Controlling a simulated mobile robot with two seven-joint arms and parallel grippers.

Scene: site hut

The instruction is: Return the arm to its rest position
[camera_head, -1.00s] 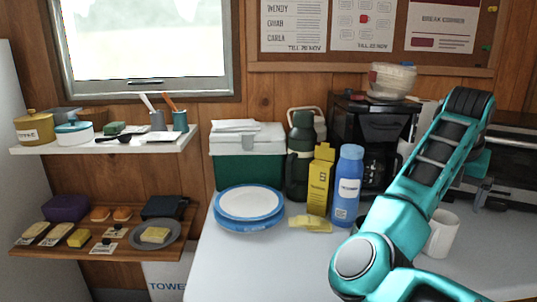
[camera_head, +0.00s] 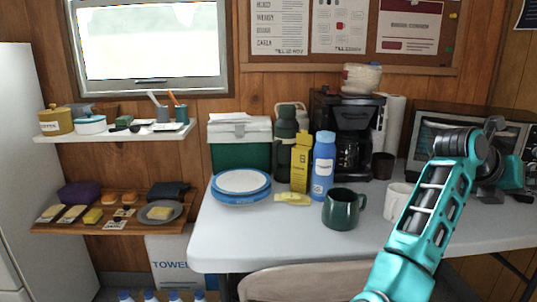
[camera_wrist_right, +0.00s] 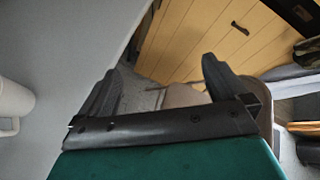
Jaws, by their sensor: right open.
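My right arm, teal with dark joints, comes up from the lower right of the head view and bends over the right part of the white table (camera_head: 285,240). Its far end is in front of the oven, and the fingers cannot be made out clearly there. In the right wrist view, my right gripper (camera_wrist_right: 162,85) has its two dark fingers spread wide with nothing between them. My left gripper is not in view.
A dark green mug (camera_head: 342,210) and a white mug (camera_head: 397,200) stand left of my right arm. Behind are a blue bottle (camera_head: 322,165), a coffee maker (camera_head: 345,125) and an oven (camera_head: 435,125). A chair (camera_head: 300,282) is at the front edge.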

